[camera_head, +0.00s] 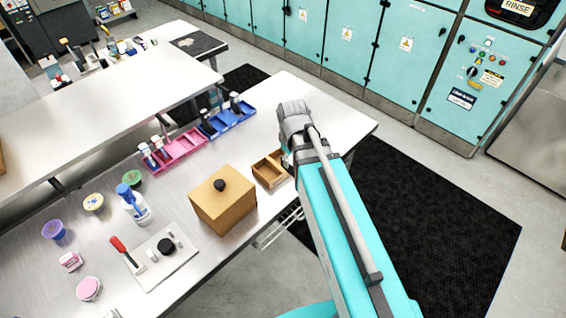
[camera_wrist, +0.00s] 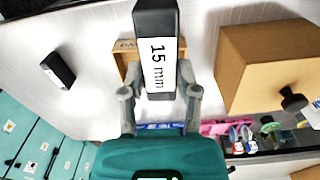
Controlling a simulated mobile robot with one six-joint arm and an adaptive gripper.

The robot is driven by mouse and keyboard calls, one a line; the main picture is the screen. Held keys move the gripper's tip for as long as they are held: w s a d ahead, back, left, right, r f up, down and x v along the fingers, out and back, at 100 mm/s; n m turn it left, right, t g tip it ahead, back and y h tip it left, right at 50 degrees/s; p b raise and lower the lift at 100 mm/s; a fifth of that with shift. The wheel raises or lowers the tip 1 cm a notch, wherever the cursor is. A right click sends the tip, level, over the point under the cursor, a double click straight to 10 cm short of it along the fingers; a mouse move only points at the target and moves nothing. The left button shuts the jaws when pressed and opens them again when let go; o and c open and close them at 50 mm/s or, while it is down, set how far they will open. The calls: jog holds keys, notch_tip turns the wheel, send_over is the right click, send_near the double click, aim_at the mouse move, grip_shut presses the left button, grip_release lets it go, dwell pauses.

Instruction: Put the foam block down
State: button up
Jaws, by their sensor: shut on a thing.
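My gripper (camera_wrist: 160,93) is shut on a dark foam block (camera_wrist: 155,19) with a white label reading "15 mm" in the wrist view. One finger lies on each side of it. The block covers part of an open wooden box (camera_wrist: 124,47) behind it, and I cannot tell how high it is above the table. In the head view my arm and wrist hide the fingers and the block. There the wooden box (camera_head: 262,176) stands on the table just left of my wrist.
A cardboard-coloured box with a black knob (camera_head: 222,205) stands left of the wooden box. A blue rack (camera_head: 228,121) and a pink rack (camera_head: 180,152) line the table's back. A small dark block (camera_wrist: 58,70) lies on the white table, with bare surface around it.

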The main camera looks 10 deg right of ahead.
dwell(0.4)
jog(key=b, duration=0.4)
send_near(275, 168)
jog(key=d+r, duration=0.1)
jog(key=d, duration=0.2)
jog(key=shift+w+d+f+b, duration=0.1)
jog(key=shift+w+f+b, duration=0.7)
jog(key=shift+f+b, duration=0.45)
jog(key=shift+w+f+b, duration=0.75)
jog(key=shift+f+b, duration=0.25)
jog(key=shift+b, duration=0.3)
jog(key=shift+w+f+b, duration=0.35)
jog(key=shift+f+b, duration=0.1)
jog(key=shift+b, duration=0.05)
jog(key=shift+f+b, duration=1.5)
jog(key=shift+f, duration=0.05)
jog(key=shift+f, duration=0.15)
jog(key=o, duration=1)
